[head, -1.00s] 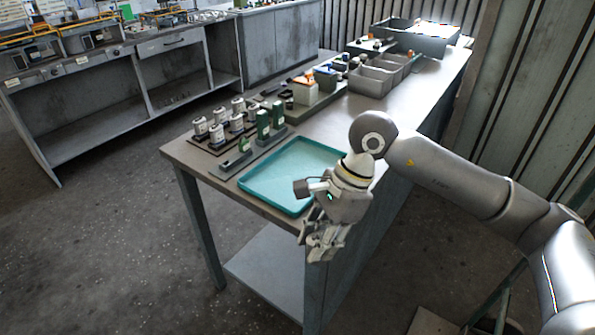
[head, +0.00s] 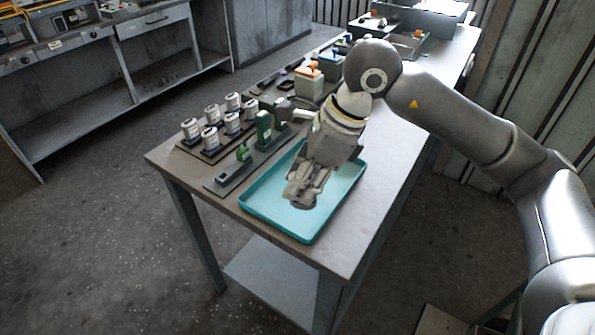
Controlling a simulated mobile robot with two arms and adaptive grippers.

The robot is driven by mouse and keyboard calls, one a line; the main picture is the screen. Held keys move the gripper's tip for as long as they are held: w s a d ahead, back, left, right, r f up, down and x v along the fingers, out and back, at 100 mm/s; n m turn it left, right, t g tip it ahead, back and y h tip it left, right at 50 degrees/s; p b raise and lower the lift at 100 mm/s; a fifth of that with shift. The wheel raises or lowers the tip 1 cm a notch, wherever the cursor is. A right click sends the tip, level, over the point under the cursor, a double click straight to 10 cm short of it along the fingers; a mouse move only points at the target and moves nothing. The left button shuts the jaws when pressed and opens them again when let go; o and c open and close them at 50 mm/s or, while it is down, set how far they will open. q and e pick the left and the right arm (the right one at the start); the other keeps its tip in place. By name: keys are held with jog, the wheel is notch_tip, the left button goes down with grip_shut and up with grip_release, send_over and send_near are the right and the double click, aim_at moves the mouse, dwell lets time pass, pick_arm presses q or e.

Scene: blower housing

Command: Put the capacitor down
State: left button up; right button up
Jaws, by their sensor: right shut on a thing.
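My right gripper (head: 303,192) points down over the teal tray (head: 263,207) at the near end of the workbench. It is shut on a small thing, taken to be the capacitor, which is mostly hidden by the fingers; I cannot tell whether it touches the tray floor. Several silver cylinders with white labels, which look like capacitors (head: 212,139), stand upright in a dark rack left of the tray. The visible part of the tray looks empty. My left gripper is not in view.
Green parts (head: 263,128) stand in a grey holder (head: 225,178) close to the tray's left edge. A light box with an orange top (head: 309,84) and grey bins are farther back. The bench top (head: 385,165) right of the tray is clear.

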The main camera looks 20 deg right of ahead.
jog(key=w+d+f+p, duration=0.1)
jog(key=w+f, duration=0.2)
jog(key=w, duration=0.1)
jog(key=w+f+p, duration=0.2)
jog(key=w+f, duration=0.1)
jog(key=w, duration=0.1)
jog(key=w+d+f+p, duration=0.1)
jog(key=w+f, duration=0.2)
jog(key=w, duration=0.1)
jog(key=shift+w+d+f, duration=0.1)
jog(key=shift+w+d, duration=0.1)
jog(key=shift+d, duration=0.1)
notch_tip(320, 180, down, 3)
jog(key=shift+f+p, duration=0.1)
jog(key=shift+p, duration=0.55)
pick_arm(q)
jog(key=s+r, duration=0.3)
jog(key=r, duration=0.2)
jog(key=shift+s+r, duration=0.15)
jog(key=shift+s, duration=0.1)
pick_arm(e)
jog(key=shift+w, duration=0.1)
jog(key=shift+f, duration=0.1)
jog(key=shift+f, duration=0.1)
jog(key=o, duration=0.9)
jog(key=shift+c, duration=0.2)
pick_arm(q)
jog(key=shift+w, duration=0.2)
